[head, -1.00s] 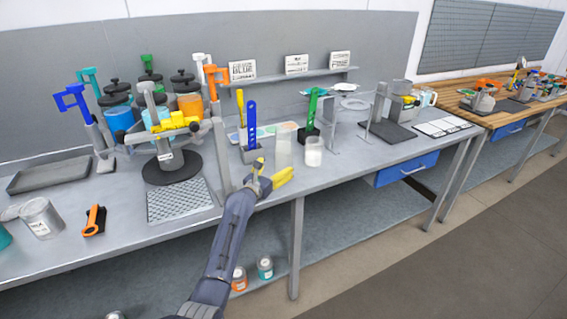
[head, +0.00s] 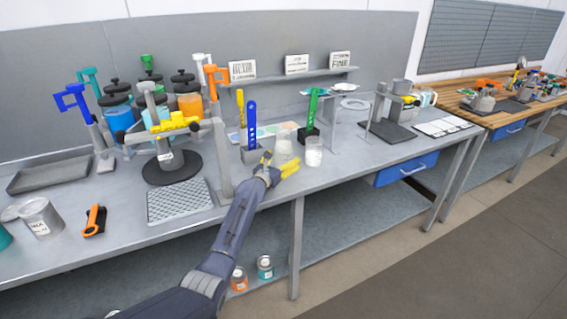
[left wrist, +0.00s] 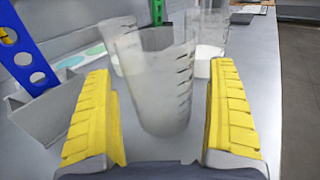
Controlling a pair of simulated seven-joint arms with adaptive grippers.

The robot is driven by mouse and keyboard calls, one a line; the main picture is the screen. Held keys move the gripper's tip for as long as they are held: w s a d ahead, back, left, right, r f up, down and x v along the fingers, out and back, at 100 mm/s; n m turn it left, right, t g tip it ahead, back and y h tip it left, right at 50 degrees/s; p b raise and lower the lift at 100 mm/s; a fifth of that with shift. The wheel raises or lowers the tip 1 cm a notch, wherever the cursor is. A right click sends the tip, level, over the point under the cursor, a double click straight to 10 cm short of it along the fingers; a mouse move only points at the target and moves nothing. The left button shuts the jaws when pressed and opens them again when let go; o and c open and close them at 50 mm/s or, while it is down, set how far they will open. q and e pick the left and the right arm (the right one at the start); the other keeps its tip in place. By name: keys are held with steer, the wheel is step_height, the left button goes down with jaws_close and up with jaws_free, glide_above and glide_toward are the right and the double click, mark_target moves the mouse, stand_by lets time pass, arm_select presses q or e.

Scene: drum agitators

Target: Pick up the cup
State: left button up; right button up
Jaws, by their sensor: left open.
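A clear, tapered measuring cup (head: 284,146) stands upright on the grey bench. In the left wrist view this cup (left wrist: 158,90) lies just ahead of and partly between the yellow fingers, with gaps visible on both sides. My left gripper (head: 281,166) is open and empty, low at the bench's front, on the near side of the cup. A second clear cup with white contents (head: 314,152) stands just to the right; it shows behind the first cup in the left wrist view (left wrist: 207,45). My right gripper is not in view.
A grey holder with a blue perforated strip (head: 251,135) stands left of the cup. A green-handled tool (head: 313,112) in a dark base stands behind. A press post (head: 221,160) rises left of my forearm. The bench front right of the cups is clear.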

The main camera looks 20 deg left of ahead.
arm_select(q)
steer(key=c, duration=1.1)
steer(key=shift+o, duration=0.2)
steer(key=shift+r, duration=0.15)
